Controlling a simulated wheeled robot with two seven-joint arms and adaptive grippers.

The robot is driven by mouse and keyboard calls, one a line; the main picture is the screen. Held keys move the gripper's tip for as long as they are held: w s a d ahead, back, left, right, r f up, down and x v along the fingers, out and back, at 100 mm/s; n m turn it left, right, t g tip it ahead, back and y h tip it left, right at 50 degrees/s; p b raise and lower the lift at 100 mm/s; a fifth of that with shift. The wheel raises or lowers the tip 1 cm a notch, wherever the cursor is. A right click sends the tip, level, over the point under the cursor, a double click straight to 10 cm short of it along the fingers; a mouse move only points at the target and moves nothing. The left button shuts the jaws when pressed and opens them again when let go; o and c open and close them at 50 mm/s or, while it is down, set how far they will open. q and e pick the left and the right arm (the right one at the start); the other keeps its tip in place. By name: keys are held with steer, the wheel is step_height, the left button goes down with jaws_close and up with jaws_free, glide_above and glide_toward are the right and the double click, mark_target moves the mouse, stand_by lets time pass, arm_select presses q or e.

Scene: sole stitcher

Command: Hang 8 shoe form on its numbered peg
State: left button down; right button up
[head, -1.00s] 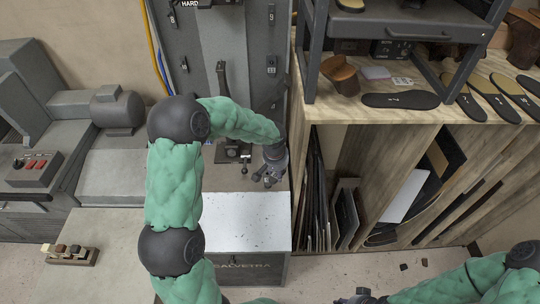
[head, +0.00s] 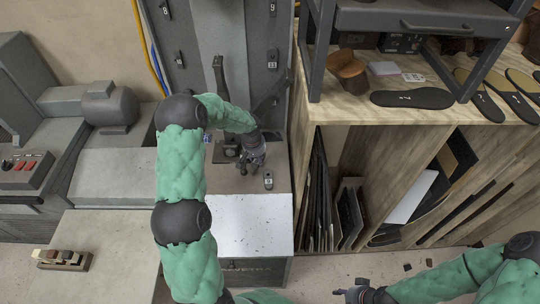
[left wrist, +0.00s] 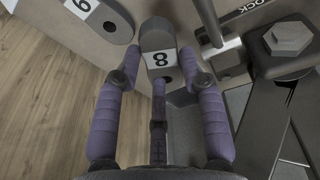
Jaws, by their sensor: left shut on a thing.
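The shoe form 8 (left wrist: 160,58), dark grey with a white number label and a dark hole, sits between the purple fingers of my left gripper (left wrist: 158,80) in the left wrist view. The gripper is shut on it. In the head view my left gripper (head: 249,166) is low in front of the grey machine, above its bench, and hides what it holds. Small numbered plates are on the upright grey panel; one (head: 272,58) is on its right side. My right gripper (head: 352,293) is at the bottom edge; its jaws are unclear.
A small labelled grey piece (head: 268,181) stands right of my left gripper. A grey piece marked 9 (left wrist: 92,14) shows in the left wrist view. A dark lever (head: 219,75) rises behind the gripper. The wooden cabinet (head: 302,165) bounds the right side.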

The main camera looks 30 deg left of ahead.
mark_target(263, 158)
arm_select(q)
steer(key=x, duration=0.2)
steer(key=s+x, duration=0.1)
steer(key=x, duration=0.1)
steer(key=shift+b, duration=0.4)
steer(key=w, duration=0.3)
steer(key=shift+w+d+r, duration=0.15)
steer(key=shift+d, duration=0.1)
steer(key=shift+w+d, duration=0.15)
steer(key=shift+w, duration=0.7)
steer(key=w, duration=0.2)
steer(key=w+b, duration=0.1)
steer(key=shift+w+d, duration=0.15)
steer(key=shift+d, duration=0.1)
steer(key=shift+f, duration=0.45)
steer(key=shift+a, duration=0.1)
steer(key=shift+f, duration=0.2)
steer(key=c, duration=0.7)
jaws_free()
